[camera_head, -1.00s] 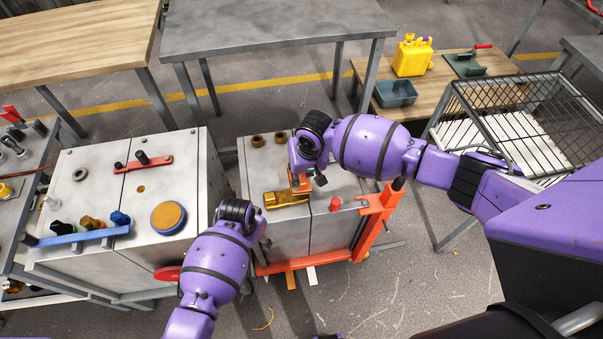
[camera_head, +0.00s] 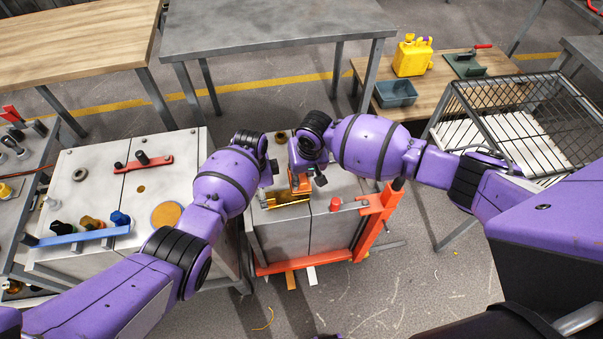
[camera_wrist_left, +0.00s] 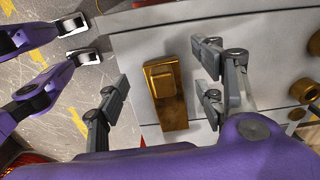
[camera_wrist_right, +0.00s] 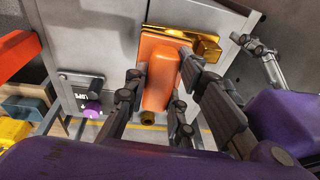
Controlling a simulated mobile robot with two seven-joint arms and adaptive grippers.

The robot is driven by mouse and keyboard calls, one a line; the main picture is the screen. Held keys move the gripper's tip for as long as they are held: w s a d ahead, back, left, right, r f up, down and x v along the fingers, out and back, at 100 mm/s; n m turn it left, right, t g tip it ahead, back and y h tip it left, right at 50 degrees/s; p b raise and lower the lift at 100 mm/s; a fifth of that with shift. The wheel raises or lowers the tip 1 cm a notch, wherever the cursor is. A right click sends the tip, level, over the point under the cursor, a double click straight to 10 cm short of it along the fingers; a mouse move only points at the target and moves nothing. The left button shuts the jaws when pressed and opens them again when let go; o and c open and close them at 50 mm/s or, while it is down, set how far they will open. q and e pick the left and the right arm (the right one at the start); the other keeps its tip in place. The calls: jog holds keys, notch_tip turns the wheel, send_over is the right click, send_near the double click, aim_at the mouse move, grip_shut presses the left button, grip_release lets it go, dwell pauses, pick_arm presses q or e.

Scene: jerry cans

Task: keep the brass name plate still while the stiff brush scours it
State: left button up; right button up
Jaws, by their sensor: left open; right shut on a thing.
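The brass name plate (camera_head: 288,199) lies on the grey cabinet top, partly hidden by my arms in the head view. In the left wrist view the brass piece (camera_wrist_left: 172,115), with a raised block at one end, lies between the fingers of my left gripper (camera_wrist_left: 164,72). That gripper is open, with a gap on both sides. My right gripper (camera_wrist_right: 163,75) is shut on the orange brush (camera_wrist_right: 160,85). The brush's broad end is at the plate (camera_wrist_right: 205,46); I cannot tell whether its bristles touch. The brush also shows in the head view (camera_head: 299,184).
An orange-red frame (camera_head: 372,225) and a red knob (camera_head: 335,204) are at the cabinet's right. Brass fittings (camera_wrist_left: 303,90) stand near the plate. A second cabinet at left carries a blue rail (camera_head: 80,235) and a round amber pad (camera_head: 166,214).

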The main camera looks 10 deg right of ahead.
pick_arm(q)
jog(key=shift+f, duration=2.05)
jog(key=c, duration=1.2)
jog(key=shift+o, duration=0.2)
jog(key=shift+c, duration=0.8)
pick_arm(e)
jog(key=shift+w+a+f+g+h, duration=0.3)
jog(key=shift+w+a+f+g, duration=0.25)
jog(key=shift+f, duration=0.25)
jog(key=shift+a+f+g, duration=0.35)
jog(key=shift+f+g, duration=0.1)
jog(key=shift+f, duration=0.1)
